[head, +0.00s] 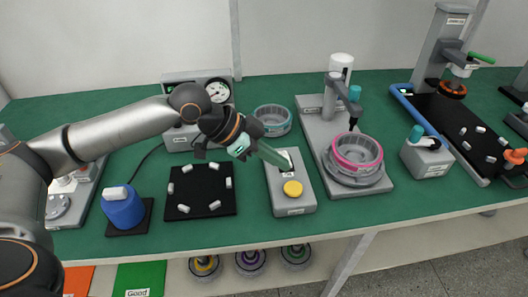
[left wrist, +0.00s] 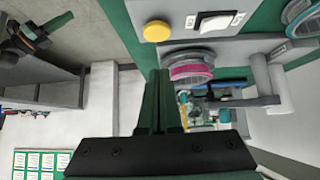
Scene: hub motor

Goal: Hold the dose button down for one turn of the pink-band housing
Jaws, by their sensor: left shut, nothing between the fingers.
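The yellow round button (head: 292,189), which I take as the dose button, sits on a grey box (head: 293,211); it also shows in the left wrist view (left wrist: 157,31). A white rocker switch (head: 286,159) is on the same box. The pink-band housing (head: 357,151) sits on a round grey holder under a dispensing arm, to the right of the box. My left gripper (head: 286,166) is shut and empty, its tips by the rocker switch in the head view; contact is unclear. In the left wrist view, a dark shape with green parts (left wrist: 32,35) may be my right gripper.
A black mat (head: 200,204) with several white pieces and a blue container (head: 125,208) lie left of the box. A teal-banded ring (head: 272,119) stands behind it. A grey block (head: 427,157) and a black tray with blue rail (head: 418,112) are at right.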

